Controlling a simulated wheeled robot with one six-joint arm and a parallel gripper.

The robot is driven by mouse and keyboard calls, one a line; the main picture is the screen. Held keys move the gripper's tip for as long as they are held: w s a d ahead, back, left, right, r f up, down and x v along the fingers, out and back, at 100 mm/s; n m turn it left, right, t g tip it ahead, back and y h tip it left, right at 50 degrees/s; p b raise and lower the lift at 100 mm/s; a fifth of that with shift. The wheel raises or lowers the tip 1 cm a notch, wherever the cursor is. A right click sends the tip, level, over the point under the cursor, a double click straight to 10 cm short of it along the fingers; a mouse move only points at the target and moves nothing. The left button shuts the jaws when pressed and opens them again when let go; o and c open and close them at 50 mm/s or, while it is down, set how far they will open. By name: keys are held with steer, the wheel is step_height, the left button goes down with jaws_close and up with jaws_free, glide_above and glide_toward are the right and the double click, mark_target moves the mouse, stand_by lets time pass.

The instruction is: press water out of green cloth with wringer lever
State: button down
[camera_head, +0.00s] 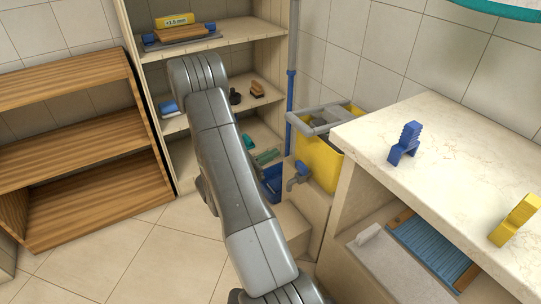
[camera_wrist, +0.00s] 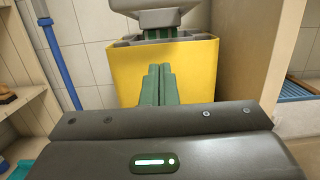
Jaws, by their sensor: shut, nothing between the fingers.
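A yellow bucket (camera_head: 318,160) with a grey wringer (camera_head: 322,123) on top stands left of the marble counter. In the wrist view the bucket (camera_wrist: 195,75) is straight ahead. A strip of green cloth (camera_wrist: 176,34) shows in the wringer, under a grey part (camera_wrist: 150,18) that the top edge cuts off; I cannot tell whether this is the lever. My gripper (camera_wrist: 157,70) has green fingers, shut together and empty, in front of the bucket's yellow face. In the head view my arm hides much of the gripper. I cannot tell whether the fingers touch the bucket.
The marble counter (camera_head: 430,135) holds a blue clip-like object (camera_head: 405,145) and a yellow one (camera_head: 515,220). A blue tap (camera_head: 298,175) is below the bucket. A blue pole (camera_head: 290,100) stands behind it. Shelves are at the left; the floor (camera_head: 120,260) there is clear.

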steer(key=w+d+r+b, duration=0.1)
steer(key=w+d+r, duration=0.3)
steer(key=d+r, duration=0.1)
steer(key=shift+w+d+b, duration=0.2)
steer(key=shift+d+b, duration=0.2)
steer(key=shift+d, duration=0.15)
steer(key=shift+r, duration=0.1)
